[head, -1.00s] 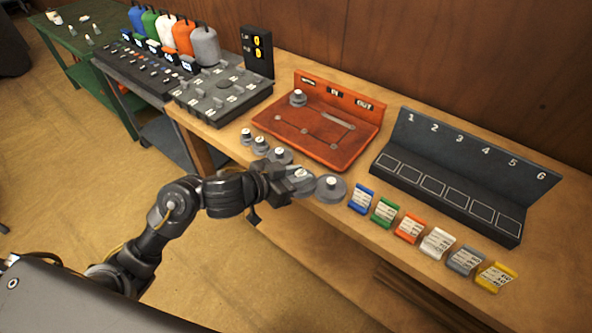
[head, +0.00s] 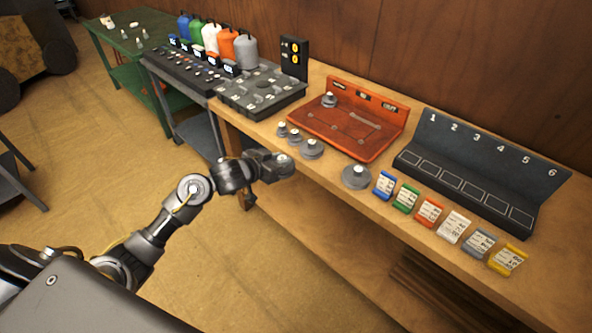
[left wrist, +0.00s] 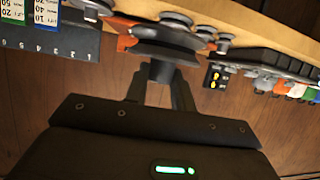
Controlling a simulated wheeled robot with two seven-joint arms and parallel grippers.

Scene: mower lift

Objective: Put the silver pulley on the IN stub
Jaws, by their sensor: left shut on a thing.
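My left gripper (head: 272,164) is shut on a silver-grey pulley (head: 284,161) and holds it just off the bench's front edge. In the left wrist view the held pulley (left wrist: 165,42) has its hub between the two fingers (left wrist: 160,88). The orange-red board (head: 345,140) lies on the bench, with a raised back plate carrying an IN label (head: 362,95) in the middle. A grey pulley (head: 329,101) sits on the board's left post. The IN stub is too small to make out clearly. My right gripper is not in view.
Three smaller grey pulleys (head: 312,150) stand in front of the board, and a larger one (head: 355,177) to the right. Several coloured tags (head: 430,212) line the front edge. A dark numbered rack (head: 470,185) stands right, a grey block panel (head: 258,92) left.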

